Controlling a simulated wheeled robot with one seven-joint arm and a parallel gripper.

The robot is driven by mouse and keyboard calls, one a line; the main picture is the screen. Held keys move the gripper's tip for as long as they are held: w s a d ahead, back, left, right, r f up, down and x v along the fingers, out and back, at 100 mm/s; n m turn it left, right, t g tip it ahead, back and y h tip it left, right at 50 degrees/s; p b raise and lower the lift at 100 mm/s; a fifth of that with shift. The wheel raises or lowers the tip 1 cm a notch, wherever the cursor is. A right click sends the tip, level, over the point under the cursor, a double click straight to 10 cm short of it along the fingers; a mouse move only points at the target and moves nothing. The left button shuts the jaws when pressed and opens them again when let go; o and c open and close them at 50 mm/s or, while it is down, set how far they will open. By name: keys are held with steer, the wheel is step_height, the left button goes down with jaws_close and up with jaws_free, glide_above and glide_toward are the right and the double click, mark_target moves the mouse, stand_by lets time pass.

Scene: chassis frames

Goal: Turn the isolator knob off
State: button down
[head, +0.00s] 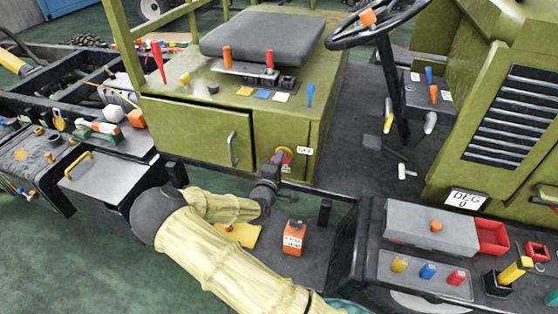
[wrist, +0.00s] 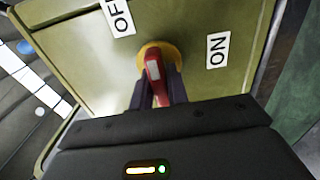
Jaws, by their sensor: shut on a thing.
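The isolator knob is a red grip on a round yellow plate, on the green seat-box panel. In the wrist view the red knob (wrist: 153,69) stands between my two dark fingers, with its yellow plate (wrist: 145,51) behind. My gripper (wrist: 156,88) is shut on the knob. The OFF label (wrist: 120,15) is at upper left of the knob and the ON label (wrist: 217,50) at right. The knob tilts slightly toward upper left. In the head view my gripper (head: 276,162) covers much of the knob (head: 287,151).
The seat box (head: 190,135) has a door handle (head: 232,149) left of the knob. A grey box (head: 430,222) stands at lower right. The dark floor beside the seat is mostly clear.

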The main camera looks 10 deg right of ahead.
steer(key=shift+a+f, duration=0.1)
steer(key=c, duration=1.4)
jaws_free()
steer(key=b+v, duration=0.1)
steer(key=v, duration=1.6)
steer(key=shift+b, duration=0.35)
steer(key=shift+s, duration=0.15)
